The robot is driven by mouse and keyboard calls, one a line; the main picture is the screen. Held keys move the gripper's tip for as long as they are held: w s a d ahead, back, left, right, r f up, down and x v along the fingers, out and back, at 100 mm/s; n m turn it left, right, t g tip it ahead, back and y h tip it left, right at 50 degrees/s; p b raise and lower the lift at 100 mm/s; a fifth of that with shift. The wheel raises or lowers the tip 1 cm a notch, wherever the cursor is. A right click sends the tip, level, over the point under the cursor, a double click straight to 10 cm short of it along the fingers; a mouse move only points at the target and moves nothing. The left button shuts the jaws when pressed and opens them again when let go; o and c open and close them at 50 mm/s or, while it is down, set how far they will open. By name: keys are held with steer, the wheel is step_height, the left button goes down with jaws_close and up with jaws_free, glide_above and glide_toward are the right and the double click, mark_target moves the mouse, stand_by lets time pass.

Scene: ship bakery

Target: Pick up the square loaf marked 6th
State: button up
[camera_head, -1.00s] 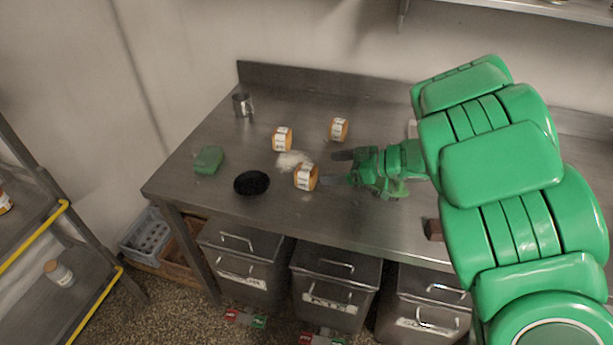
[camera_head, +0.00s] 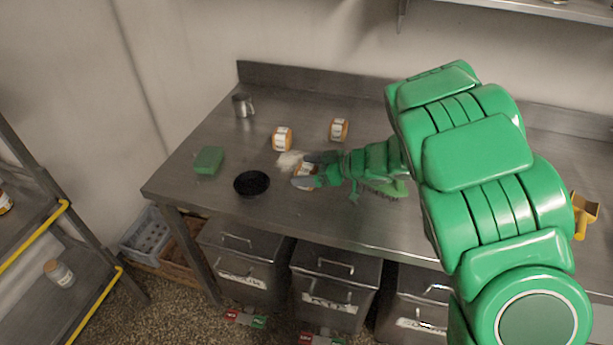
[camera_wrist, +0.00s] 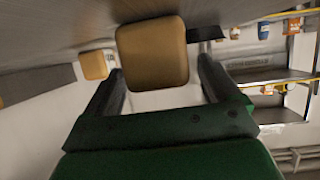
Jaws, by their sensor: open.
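Three square loaves with orange-brown crust and white labelled bands are on the steel table. One loaf (camera_head: 305,169) is at my gripper (camera_head: 308,171), partly hidden by the fingers. A second loaf (camera_head: 282,138) lies behind it to the left, a third (camera_head: 339,129) behind to the right. The label writing is too small to read, so I cannot tell which is 6th. In the wrist view the near loaf (camera_wrist: 153,52) stands between the two open fingers of my gripper (camera_wrist: 158,85), with gaps showing beside it. Another loaf (camera_wrist: 94,65) shows to its left.
A black bowl (camera_head: 251,184) and a green block (camera_head: 208,160) are left of the near loaf. A metal cup (camera_head: 243,105) stands at the back left. White flour (camera_head: 289,160) lies beside the loaf. The table's (camera_head: 190,190) left front is clear.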

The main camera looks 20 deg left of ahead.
mark_target(307, 169)
steer(key=shift+a+f, duration=0.1)
steer(key=shift+a, duration=0.1)
steer(key=c, duration=1.1)
steer(key=shift+r, duration=0.65)
step_height(307, 169, up, 2)
steer(key=shift+r, duration=0.1)
steer(key=shift+s+d+r, duration=1.15)
steer(key=shift+s+r, duration=0.45)
steer(key=shift+s, duration=0.45)
steer(key=shift+s+d+r, duration=1.1)
steer(key=shift+s+r, duration=0.5)
steer(key=shift+s, duration=0.4)
steer(key=shift+s+d+r, duration=1.15)
steer(key=shift+s+r, duration=0.45)
steer(key=shift+s, duration=0.45)
